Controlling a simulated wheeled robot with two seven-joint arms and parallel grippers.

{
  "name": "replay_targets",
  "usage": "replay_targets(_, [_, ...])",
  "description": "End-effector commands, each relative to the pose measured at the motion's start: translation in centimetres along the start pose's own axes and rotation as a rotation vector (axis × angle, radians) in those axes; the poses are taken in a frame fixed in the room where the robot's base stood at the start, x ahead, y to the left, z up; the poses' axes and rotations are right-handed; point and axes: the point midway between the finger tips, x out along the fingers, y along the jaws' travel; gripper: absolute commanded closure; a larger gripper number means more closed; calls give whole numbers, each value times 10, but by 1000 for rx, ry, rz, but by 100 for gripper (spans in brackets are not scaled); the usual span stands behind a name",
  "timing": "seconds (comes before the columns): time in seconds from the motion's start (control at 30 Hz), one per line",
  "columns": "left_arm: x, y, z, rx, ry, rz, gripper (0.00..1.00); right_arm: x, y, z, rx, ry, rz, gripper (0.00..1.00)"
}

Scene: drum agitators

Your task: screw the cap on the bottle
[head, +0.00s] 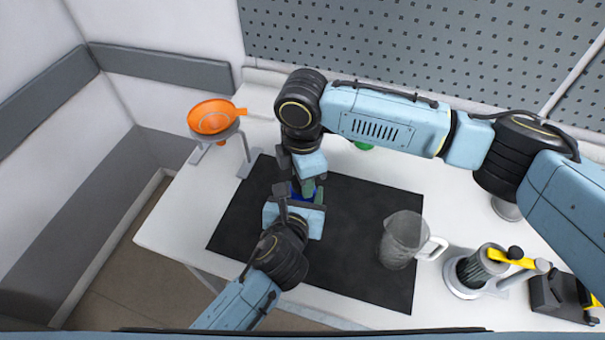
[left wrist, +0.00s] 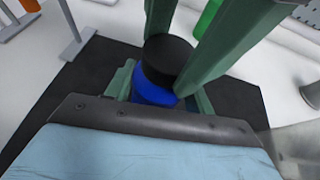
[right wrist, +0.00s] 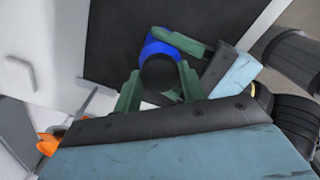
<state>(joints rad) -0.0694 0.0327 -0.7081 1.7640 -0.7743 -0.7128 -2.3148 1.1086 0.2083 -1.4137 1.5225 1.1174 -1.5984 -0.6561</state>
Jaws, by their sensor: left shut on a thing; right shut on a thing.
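The blue bottle (left wrist: 150,95) stands upright over the black mat, mostly hidden in the head view, where a bit of blue (head: 296,190) shows between my grippers. My left gripper (head: 297,198) is shut on the bottle from the near side. The black cap (left wrist: 168,55) sits at the bottle's top in the left wrist view; I cannot tell how far it is threaded. The cap (right wrist: 160,75) also shows in the right wrist view, with the bottle (right wrist: 157,46) behind it. My right gripper (head: 310,184) comes from above and is shut on the cap.
The black mat (head: 350,225) lies on a white table (head: 170,235). An orange funnel (head: 211,116) on a stand is at the left. A grey jug (head: 401,240) stands on the mat's right part. A device with a yellow handle (head: 510,259) is further right. A green item (head: 363,145) is partly behind my right arm.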

Motion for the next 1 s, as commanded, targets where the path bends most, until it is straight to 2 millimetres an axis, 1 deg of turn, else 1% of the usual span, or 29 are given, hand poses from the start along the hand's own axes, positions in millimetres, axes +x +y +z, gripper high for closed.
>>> replay_targets(0.1, [0,0,0,0,0,0,100,0,0,0,50,0,0,87])
replay_targets(0.33, [0,0,0,0,0,0,100,0,0,0,52,0,0,87])
replay_targets(0.37, [0,0,0,0,0,0,100,0,0,0,51,0,0,58])
replay_targets(0.5, [0,0,0,0,0,0,100,0,0,0,51,0,0,40])
replay_targets(0.53, [0,0,0,0,0,0,100,0,0,0,50,0,0,37])
replay_targets(0.83, [0,0,0,0,0,0,100,-2,0,0,50,0,1,37])
replay_targets(0.93, [0,0,0,0,0,0,100,-9,1,0,50,1,2,37])
replay_targets(1.0, [0,0,0,0,0,0,100,-17,1,0,50,1,2,37])
